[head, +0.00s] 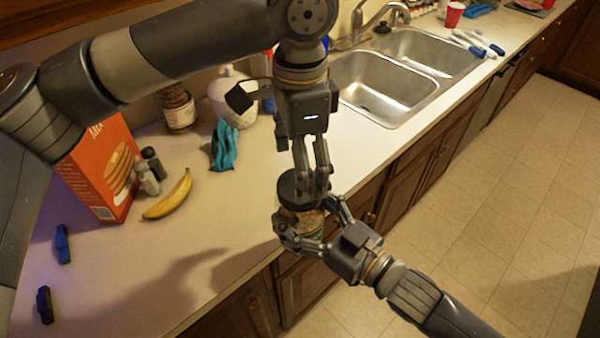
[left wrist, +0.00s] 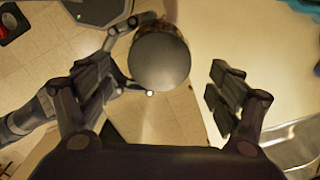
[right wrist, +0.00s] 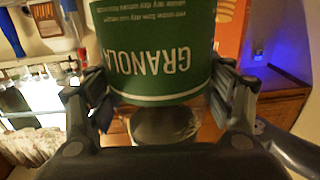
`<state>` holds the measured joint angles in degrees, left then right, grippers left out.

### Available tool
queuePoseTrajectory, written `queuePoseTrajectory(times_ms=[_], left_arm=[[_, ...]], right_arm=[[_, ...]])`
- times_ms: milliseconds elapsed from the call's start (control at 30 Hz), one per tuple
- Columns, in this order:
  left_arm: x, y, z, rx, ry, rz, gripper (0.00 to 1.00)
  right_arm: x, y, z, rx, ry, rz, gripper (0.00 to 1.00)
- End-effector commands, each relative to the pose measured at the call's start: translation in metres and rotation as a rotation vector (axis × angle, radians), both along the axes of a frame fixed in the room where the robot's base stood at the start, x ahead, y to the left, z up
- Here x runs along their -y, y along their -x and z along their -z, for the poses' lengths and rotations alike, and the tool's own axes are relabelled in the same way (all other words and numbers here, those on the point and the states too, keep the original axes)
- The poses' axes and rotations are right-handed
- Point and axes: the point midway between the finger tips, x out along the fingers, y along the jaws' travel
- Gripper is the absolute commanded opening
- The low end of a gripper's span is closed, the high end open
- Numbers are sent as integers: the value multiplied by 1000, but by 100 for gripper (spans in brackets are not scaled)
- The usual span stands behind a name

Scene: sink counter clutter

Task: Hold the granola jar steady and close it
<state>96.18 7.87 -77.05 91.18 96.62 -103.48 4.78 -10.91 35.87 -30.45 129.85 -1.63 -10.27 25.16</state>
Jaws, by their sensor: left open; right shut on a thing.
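The granola jar (head: 300,222) has a green label and stands out over the counter's front edge. The label and its upside-down lettering show in the right wrist view (right wrist: 160,50). My right gripper (head: 308,225) is shut around the jar's body from the lower right. A dark round lid (head: 290,188) is at the jar's top; I cannot tell whether it is seated. My left gripper (head: 312,190) points down at the lid, with its fingers open. In the left wrist view the lid (left wrist: 160,62) lies between the spread fingers, apart from the right-hand one.
A banana (head: 168,197), small shakers (head: 148,174), an orange pancake-mix box (head: 105,170), a teal cloth (head: 223,146) and a white pot (head: 232,98) stand on the counter. The sink (head: 380,85) is behind. The counter's front left is mostly clear.

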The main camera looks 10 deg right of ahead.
Motion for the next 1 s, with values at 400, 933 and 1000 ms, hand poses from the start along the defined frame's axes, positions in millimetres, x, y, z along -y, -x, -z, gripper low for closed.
queuePoseTrajectory(times_ms=[400, 933, 1000], left_arm=[[0, 0, -10, 1, -2, -19, 81], [0, 0, -43, -1, -2, -458, 81], [0, 0, -43, -2, -2, -459, 81]], right_arm=[[0, 0, -2, 4, -2, -1, 8], [0, 0, -2, 4, -2, -1, 8], [0, 0, -2, 4, -2, -1, 8]])
